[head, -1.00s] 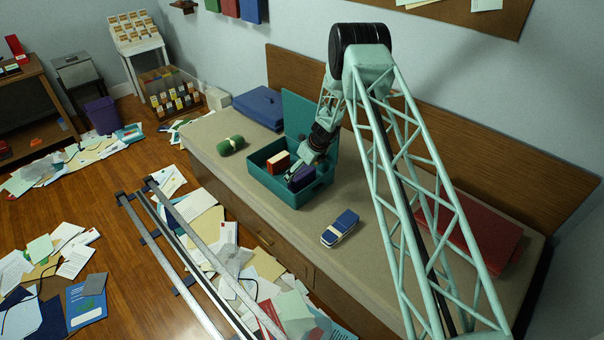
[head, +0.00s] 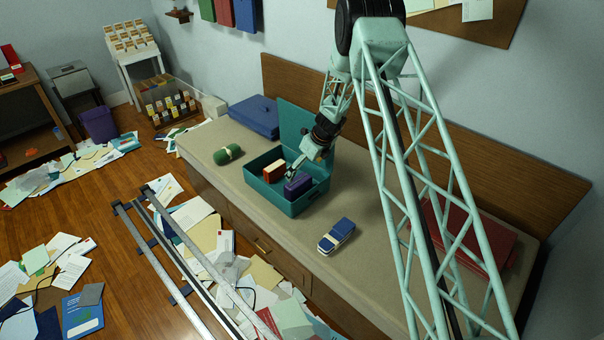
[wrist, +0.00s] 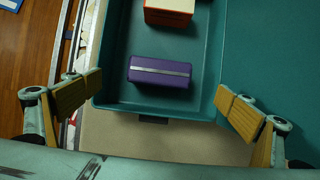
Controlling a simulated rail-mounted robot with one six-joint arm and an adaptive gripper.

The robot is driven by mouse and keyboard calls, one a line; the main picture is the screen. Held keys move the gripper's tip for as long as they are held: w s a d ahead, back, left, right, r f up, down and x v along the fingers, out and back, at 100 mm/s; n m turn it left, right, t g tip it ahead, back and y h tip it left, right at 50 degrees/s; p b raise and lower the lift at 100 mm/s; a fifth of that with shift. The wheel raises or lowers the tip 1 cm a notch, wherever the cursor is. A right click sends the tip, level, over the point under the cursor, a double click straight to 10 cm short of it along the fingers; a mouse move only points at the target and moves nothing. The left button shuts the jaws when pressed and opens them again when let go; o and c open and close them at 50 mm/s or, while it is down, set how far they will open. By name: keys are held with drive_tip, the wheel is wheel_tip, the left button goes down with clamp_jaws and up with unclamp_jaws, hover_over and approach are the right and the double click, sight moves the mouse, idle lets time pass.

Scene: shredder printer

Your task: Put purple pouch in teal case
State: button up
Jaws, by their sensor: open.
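The purple pouch (head: 297,185) lies inside the open teal case (head: 291,208) on the bench, near the case's front right end. In the wrist view the pouch (wrist: 161,73) has a pale stripe and rests on the floor of the teal case (wrist: 122,104), apart from the fingers. My gripper (head: 297,165) is above the case in the head view. In the wrist view my gripper (wrist: 158,103) is open, its wooden-faced fingers wide apart with nothing between them touching. An orange-red box (head: 273,171) lies in the case beside the pouch.
A green roll (head: 227,154) lies left of the case. A blue bundle (head: 337,235) lies to the right. A closed blue case (head: 254,115) is behind, and red cases (head: 470,235) are at the right. The case's raised lid (head: 297,122) stands at its back.

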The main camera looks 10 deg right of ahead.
drive_tip(key=shift+v, duration=1)
